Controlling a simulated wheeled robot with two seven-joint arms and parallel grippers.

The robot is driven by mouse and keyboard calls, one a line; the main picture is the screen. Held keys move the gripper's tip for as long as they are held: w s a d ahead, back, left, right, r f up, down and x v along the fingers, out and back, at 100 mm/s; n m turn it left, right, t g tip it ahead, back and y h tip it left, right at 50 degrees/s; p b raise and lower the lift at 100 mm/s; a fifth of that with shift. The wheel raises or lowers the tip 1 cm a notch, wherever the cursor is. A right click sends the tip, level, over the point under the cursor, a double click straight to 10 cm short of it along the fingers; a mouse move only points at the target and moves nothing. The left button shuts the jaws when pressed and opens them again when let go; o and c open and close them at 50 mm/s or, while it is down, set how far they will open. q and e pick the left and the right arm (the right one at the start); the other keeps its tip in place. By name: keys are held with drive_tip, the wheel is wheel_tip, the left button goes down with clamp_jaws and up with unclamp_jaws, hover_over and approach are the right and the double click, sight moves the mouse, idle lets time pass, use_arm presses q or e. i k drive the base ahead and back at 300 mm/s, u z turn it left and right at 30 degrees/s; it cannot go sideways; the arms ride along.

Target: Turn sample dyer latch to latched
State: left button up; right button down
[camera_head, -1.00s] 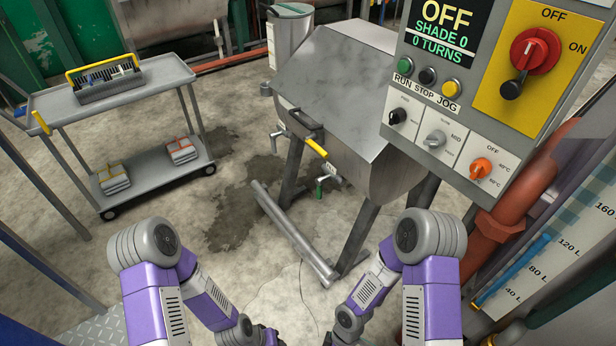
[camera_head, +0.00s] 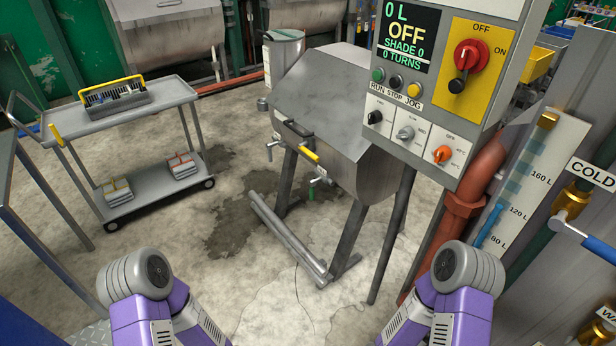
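The sample dyer (camera_head: 325,92) is a steel drum on dark legs, with a sloping flat lid, in the middle of the head view. A lever with a yellow grip (camera_head: 305,156), which looks like the latch, is on its front under a black handle (camera_head: 299,129). The lever slants down to the right; whether it is latched I cannot tell. My two purple and grey arms show only at the bottom edge, well apart from the dyer. Both my grippers are out of view.
A control panel (camera_head: 468,160) with knobs and a red switch stands right of the dyer. A grey cart (camera_head: 175,97) stands at left. A pipe (camera_head: 290,236) lies low before the dyer.

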sight(303, 146)
drive_tip(key=u, duration=0.5)
drive_tip(key=i, duration=1.4)
drive_tip(key=z, duration=0.4)
